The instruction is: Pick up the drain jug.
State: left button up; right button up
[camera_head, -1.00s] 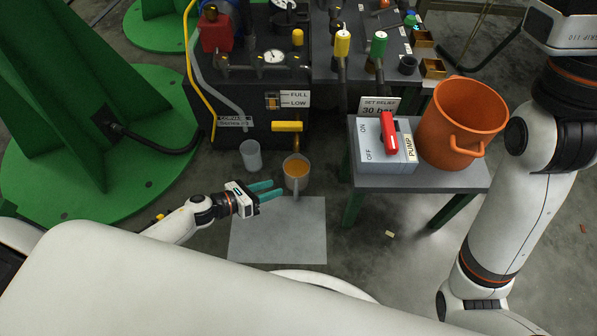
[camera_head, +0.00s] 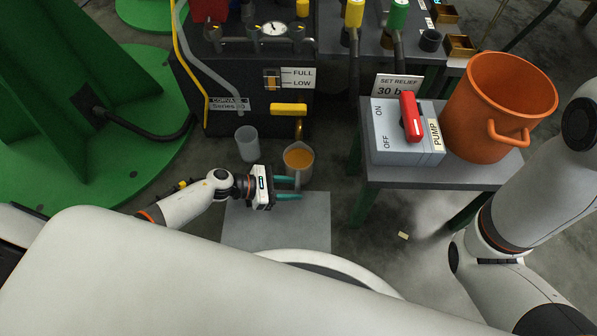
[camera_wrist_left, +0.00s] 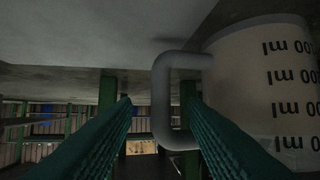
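The drain jug (camera_head: 298,157) is a pale jug with orange liquid in it, standing on the floor in front of the machine's yellow-handled outlet. In the left wrist view the jug (camera_wrist_left: 262,85) shows measuring marks and a grey loop handle (camera_wrist_left: 160,95). My left gripper (camera_head: 300,188) is open at the near side of the jug. In the left wrist view its two green fingers (camera_wrist_left: 158,98) stand apart, with the handle's upright part between them in the picture. I cannot tell whether either finger touches it. My right gripper is out of view.
A clear empty beaker (camera_head: 247,143) stands just left of the jug. A grey sheet (camera_head: 265,225) lies on the floor in front. To the right, a stand (camera_head: 440,178) bears the pump switch box (camera_head: 405,140) and an orange pot (camera_head: 500,105).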

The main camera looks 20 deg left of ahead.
pick_arm(q)
jog(key=b+x, duration=0.1)
jog(key=x, duration=0.3)
jog(key=shift+w+b, duration=0.1)
jog(key=shift+b, duration=0.3)
grip_shut()
